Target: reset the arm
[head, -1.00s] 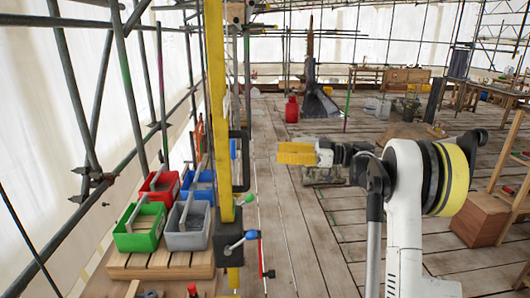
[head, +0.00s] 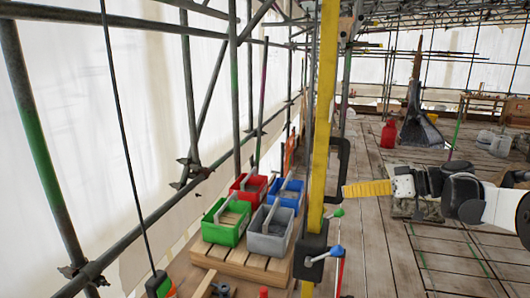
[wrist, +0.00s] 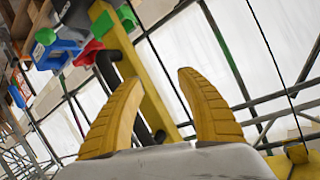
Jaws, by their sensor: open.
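My gripper (head: 368,189) has yellow ribbed fingers and shows at the right of the head view, level, pointing left towards the yellow upright pole (head: 325,120). In the wrist view my gripper (wrist: 160,105) has its two fingers spread apart with nothing between them. The yellow pole (wrist: 148,85) runs behind the fingers there. In the head view the fingertips appear just right of the black clamp bracket on the pole; I cannot tell the exact gap. My white arm (head: 505,208) runs off the right edge.
Green (head: 227,222), grey (head: 270,232), red (head: 248,188) and blue (head: 287,192) open totes sit on a wooden pallet (head: 240,262) left of the pole. Scaffold tubes (head: 190,100) line the left. A red canister (head: 389,134) stands farther back. Plank floor lies open beneath the arm.

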